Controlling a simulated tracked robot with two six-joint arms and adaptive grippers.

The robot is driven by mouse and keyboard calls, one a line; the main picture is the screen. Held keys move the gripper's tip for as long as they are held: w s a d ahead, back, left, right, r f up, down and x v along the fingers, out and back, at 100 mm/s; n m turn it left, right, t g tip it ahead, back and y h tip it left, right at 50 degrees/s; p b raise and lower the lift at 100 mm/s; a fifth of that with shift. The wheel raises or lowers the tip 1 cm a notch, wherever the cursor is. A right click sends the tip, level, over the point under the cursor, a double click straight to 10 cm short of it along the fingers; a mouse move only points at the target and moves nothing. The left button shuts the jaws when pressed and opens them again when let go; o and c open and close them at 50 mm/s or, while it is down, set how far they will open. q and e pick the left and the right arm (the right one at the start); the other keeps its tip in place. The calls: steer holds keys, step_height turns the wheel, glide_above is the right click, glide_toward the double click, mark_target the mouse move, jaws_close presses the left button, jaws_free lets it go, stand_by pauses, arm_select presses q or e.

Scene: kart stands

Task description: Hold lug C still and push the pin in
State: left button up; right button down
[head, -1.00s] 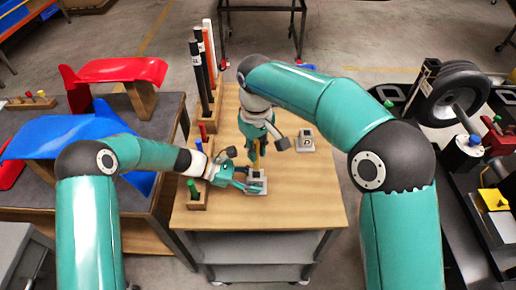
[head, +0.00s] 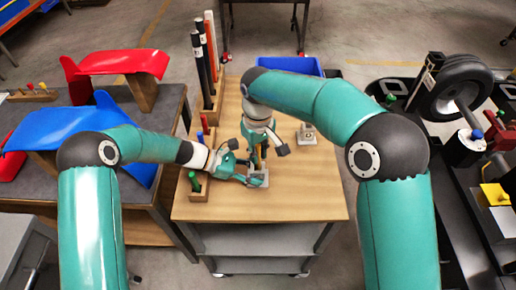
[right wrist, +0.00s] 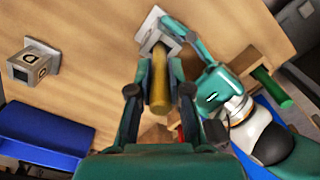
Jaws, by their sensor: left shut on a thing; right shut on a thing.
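Lug C (head: 260,178) is a small grey block on a square base on the wooden table top. My left gripper (head: 256,179) is shut on it from the left. The lug (right wrist: 150,28) and the left gripper's teal fingers also show at the top of the right wrist view. My right gripper (head: 261,150) is shut on the yellow pin (right wrist: 159,82), above the lug. The pin's far end meets the lug's top opening in the right wrist view. How deep it sits is hidden, and the lug's letter cannot be read.
A blue bin (head: 290,66) is behind. A wooden pin rack (head: 197,188) with coloured pins is at the left, near my left gripper. The table's front right is clear.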

steer(key=shift+f, duration=1.45)
steer(key=shift+f, duration=0.1)
steer(key=c, duration=1)
jaws_free()
step_height(320, 180, up, 12)
